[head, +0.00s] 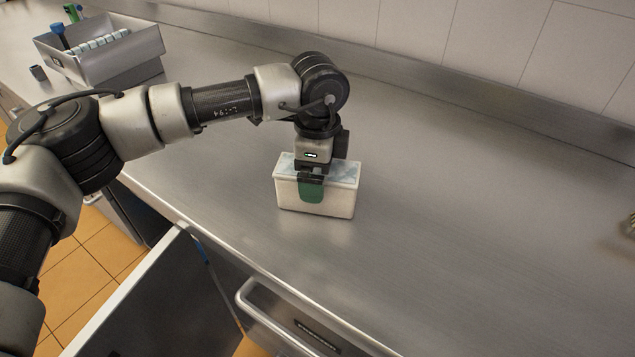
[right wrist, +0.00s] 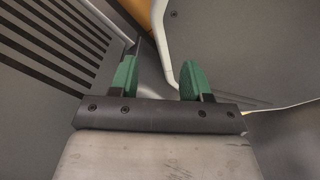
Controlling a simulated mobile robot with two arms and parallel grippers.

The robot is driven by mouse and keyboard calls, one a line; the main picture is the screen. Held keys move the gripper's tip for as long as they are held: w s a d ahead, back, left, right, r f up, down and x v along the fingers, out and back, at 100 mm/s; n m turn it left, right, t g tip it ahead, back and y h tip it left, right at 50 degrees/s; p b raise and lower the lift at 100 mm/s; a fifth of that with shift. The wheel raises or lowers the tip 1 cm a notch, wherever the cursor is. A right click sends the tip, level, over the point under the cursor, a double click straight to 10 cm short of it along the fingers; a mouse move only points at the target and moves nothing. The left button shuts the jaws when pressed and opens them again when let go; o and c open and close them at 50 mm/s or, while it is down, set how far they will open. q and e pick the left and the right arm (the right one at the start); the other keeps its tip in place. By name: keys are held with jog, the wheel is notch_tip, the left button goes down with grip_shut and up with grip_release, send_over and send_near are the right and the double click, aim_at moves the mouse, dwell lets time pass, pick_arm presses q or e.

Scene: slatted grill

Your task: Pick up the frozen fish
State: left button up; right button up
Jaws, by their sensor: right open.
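A small white box (head: 325,202) stands on the steel counter, with a pale bluish, icy-looking top (head: 343,170). I cannot make out whether this is the frozen fish; no separate fish shape shows. My left gripper (head: 311,188) points down at the box, with one green finger in front of its near wall. The other finger is hidden, so its grip is unclear. My right gripper (right wrist: 160,77) shows only in the right wrist view. Its two green fingers are apart with nothing between them.
A grey bin (head: 100,55) with a row of pale items stands at the back left. A drawer with a handle (head: 250,290) and an open door panel (head: 150,300) are below the counter's front edge. Dark slats (right wrist: 60,40) lie left of my right gripper.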

pick_arm(q)
jog(key=shift+r, duration=0.1)
jog(key=c, duration=1.5)
jog(key=shift+r, duration=0.15)
jog(key=shift+w+r, duration=0.1)
jog(key=shift+r, duration=0.55)
notch_tip(320, 180, up, 3)
jog(key=shift+f+b, duration=0.2)
jog(key=shift+b, duration=0.25)
jog(key=d+r, duration=0.2)
jog(key=d, duration=0.2)
jog(key=s+d+r, duration=0.1)
jog(key=d+r, duration=0.1)
jog(key=d, duration=0.1)
jog(key=s+d+r+b, duration=0.1)
jog(key=d+r, duration=0.1)
jog(key=d, duration=0.2)
jog(key=shift+s+d+r, duration=0.1)
jog(key=shift+d+r, duration=0.2)
jog(key=shift+r, duration=0.1)
